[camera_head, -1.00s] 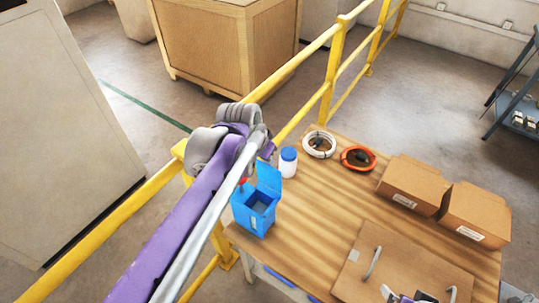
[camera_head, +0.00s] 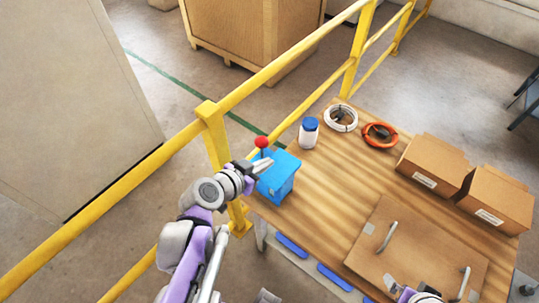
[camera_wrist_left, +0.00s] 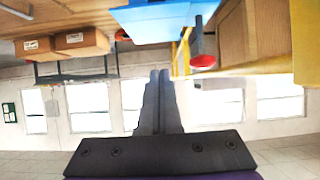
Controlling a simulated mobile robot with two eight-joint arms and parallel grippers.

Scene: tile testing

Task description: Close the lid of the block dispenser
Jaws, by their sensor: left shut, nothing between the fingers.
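The blue block dispenser (camera_head: 279,182) stands at the near left corner of the wooden table. Its lid (camera_head: 284,163) lies down over the top opening, and I cannot tell whether it is fully flush. A red ball knob (camera_head: 262,142) stands up behind it. My left gripper (camera_head: 268,163) is shut and empty, with its fingertips at the lid's left edge; contact is unclear. In the left wrist view, which is upside down, the shut fingers (camera_wrist_left: 160,74) point toward the blue dispenser (camera_wrist_left: 165,24). My right gripper (camera_head: 424,296) shows only partly at the bottom edge.
A white bottle with a blue cap (camera_head: 308,133), a white coil (camera_head: 341,118) and an orange coil (camera_head: 380,135) stand behind the dispenser. Cardboard boxes (camera_head: 433,168) are at the right. A yellow railing (camera_head: 215,140) runs close along the table's left side.

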